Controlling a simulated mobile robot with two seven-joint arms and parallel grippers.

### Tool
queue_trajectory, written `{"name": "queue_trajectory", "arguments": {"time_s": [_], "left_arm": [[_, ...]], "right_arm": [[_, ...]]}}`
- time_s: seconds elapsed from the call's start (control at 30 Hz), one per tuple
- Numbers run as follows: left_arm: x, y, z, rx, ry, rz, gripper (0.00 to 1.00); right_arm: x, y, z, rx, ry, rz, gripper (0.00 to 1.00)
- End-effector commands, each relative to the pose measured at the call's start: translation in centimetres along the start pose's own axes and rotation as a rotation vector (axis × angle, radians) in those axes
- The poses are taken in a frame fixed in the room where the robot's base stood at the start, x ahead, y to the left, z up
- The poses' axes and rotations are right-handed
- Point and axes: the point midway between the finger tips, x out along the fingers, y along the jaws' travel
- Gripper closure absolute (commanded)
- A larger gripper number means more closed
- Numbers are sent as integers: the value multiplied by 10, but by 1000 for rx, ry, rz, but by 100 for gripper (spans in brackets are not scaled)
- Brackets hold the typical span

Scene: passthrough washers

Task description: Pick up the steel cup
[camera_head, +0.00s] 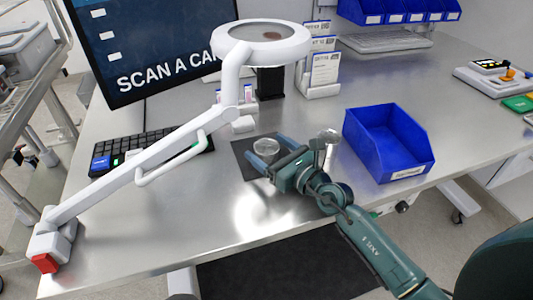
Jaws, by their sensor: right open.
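A small round silvery cup (265,153), which looks like the steel cup, stands on a dark square mat (240,147) on the metal table. My right gripper (271,151) reaches in from the lower right and is open. Its two blue-grey fingers lie on either side of the cup, one in front and one behind. Whether they touch it is too small to tell. The gripper body hides the right part of the mat. My left gripper is not in view.
A blue bin (388,142) stands just right of my right gripper. A white magnifier lamp arm (165,150) crosses the table at left, before a keyboard (190,138) and a monitor. Card holders (323,75) stand behind. The front table surface is clear.

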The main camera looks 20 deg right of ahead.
Motion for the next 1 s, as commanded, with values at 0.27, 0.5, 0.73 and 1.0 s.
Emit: {"name": "queue_trajectory", "arguments": {"time_s": [0.27,0.5,0.73,1.0], "left_arm": [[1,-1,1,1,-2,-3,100],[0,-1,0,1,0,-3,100],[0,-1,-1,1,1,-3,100],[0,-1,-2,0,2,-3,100]], "right_arm": [[14,0,0,1,0,0,20],[14,0,0,1,0,0,32],[14,0,0,1,0,0,51],[14,0,0,1,0,0,72]]}}
